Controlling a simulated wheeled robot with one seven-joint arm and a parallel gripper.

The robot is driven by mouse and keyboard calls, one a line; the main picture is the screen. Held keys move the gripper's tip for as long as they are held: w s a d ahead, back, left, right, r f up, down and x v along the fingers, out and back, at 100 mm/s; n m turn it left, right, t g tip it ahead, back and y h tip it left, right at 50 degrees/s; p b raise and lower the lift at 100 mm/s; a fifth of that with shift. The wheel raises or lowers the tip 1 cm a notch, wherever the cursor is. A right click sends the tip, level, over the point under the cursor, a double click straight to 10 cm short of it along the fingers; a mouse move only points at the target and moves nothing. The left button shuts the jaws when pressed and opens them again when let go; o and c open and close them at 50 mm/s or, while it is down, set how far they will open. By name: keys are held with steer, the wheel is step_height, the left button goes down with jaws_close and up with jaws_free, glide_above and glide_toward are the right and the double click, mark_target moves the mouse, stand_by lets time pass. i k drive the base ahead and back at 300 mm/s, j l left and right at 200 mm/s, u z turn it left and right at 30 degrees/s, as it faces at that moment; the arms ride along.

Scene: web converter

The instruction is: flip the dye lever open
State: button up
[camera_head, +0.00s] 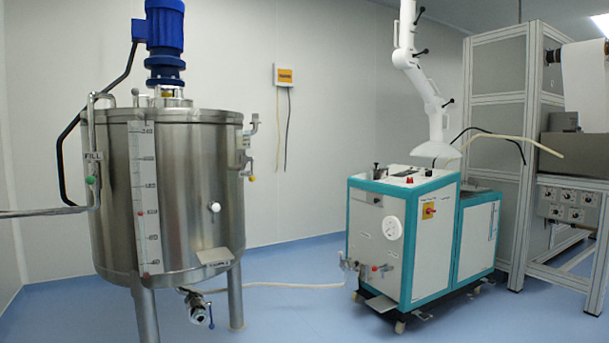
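A steel tank (180,205) stands on legs at the left, with a scale strip (146,200) on its front. A pipe marked FILL (94,155) with a small green part (90,180) is at its left side. A small fitting with a yellow knob (252,179) is on its right side, and a white knob (214,207) is on its front. A valve (198,308) hangs under the tank. I cannot tell which of these small parts, if any, is the dye lever; no dye label is readable. My gripper is not in view.
A teal and white wheeled machine (385,250) with a gauge, red switch and small valves stands at the right. A white jointed extraction arm (437,120) hangs above it. A hose (275,285) runs along the floor. Blue floor (285,320) is clear in front.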

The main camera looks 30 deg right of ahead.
mark_target(252, 169)
steer(key=z, duration=0.65)
steer(key=i+l+u, duration=0.15)
steer(key=i+l, duration=0.35)
steer(key=i+l+u, duration=0.15)
steer(key=i+l, duration=0.5)
steer(key=i+l+u, duration=0.1)
steer(key=i+l, duration=0.5)
steer(key=i+l+u, duration=0.15)
steer(key=i+l, duration=0.4)
steer(key=l, duration=0.2)
